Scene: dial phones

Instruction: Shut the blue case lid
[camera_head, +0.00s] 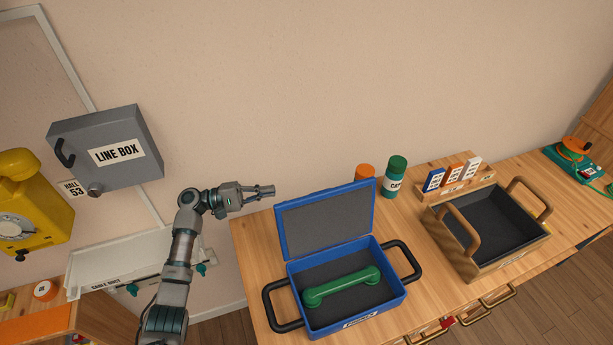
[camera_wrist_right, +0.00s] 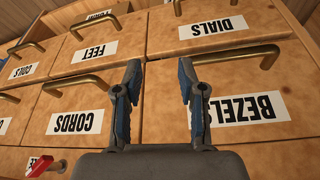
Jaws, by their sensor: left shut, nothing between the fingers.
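The blue case (camera_head: 346,322) stands on the wooden bench with its lid (camera_head: 325,221) raised at the back, leaning a little past upright. A green handset (camera_head: 341,287) lies inside the case on a dark lining. Black handles stick out on both sides of the case. My left gripper (camera_head: 270,190) is shut and empty, just left of the lid's upper left corner and apart from it. My right gripper (camera_wrist_right: 157,88) shows in the right wrist view, open and empty, in front of labelled drawers. It is not seen in the head view.
A wooden tray (camera_head: 515,258) with tall handles stands right of the case. An orange-topped jar (camera_head: 365,172) and a green-capped jar (camera_head: 395,177) stand behind the lid. A grey line box (camera_head: 107,149) and a yellow phone (camera_head: 38,205) hang at left. Drawers (camera_wrist_right: 105,52) have brass handles.

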